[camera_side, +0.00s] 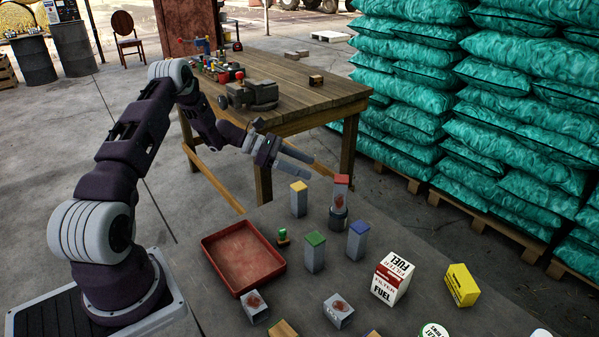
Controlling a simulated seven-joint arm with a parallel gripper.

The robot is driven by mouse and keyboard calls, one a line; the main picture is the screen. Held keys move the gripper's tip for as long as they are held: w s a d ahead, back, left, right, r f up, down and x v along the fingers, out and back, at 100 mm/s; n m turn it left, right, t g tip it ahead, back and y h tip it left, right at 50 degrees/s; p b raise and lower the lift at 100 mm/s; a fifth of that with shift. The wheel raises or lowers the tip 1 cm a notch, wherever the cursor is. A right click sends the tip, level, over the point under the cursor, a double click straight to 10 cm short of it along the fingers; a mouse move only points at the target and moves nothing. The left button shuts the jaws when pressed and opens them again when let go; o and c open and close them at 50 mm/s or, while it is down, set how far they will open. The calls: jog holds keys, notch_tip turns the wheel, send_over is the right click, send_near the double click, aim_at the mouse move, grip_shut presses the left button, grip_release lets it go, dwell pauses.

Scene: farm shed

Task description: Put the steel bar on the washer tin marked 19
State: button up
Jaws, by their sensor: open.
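My gripper (310,168) is open and empty, in the air above the far side of the grey work surface, its fingers pointing right. Several upright grey bars have coloured tops: yellow (299,202), green (315,254) and blue (358,243). A red-topped bar (341,190) with a brownish mark appears to stand on a dark round piece (338,220), just right of and below my fingertips. Which one is the steel bar I cannot tell. A round tin with a white and green top (433,331) is cut by the bottom edge. No number 19 is readable.
A red tray (243,258) lies at left, with a small green-topped piece (283,236) beside it. Grey blocks with brown marks (254,306) (338,311), a fuel filter box (391,279) and a yellow box (461,286) stand nearer. A wooden bench (320,98) is behind.

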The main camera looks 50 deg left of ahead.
jog(key=s+d+r+m+g+y, duration=0.2)
jog(key=s+d+r+m+g, duration=0.2)
jog(key=s+d+r+m, duration=0.5)
jog(key=s+d+r+m+g+y, duration=0.1)
jog(key=s+d+r+m+g, duration=0.35)
jog(key=d+r, duration=0.65)
jog(key=s+d+r+m+t+y, duration=0.1)
jog(key=s+m+t+y, duration=0.3)
jog(key=s+m, duration=0.9)
jog(key=s+d+y, duration=0.1)
jog(key=s+y, duration=0.1)
jog(key=s, duration=0.6)
jog(key=shift+s+d+r+y, duration=0.2)
jog(key=shift+s+r+y, duration=0.1)
jog(key=shift+r, duration=0.1)
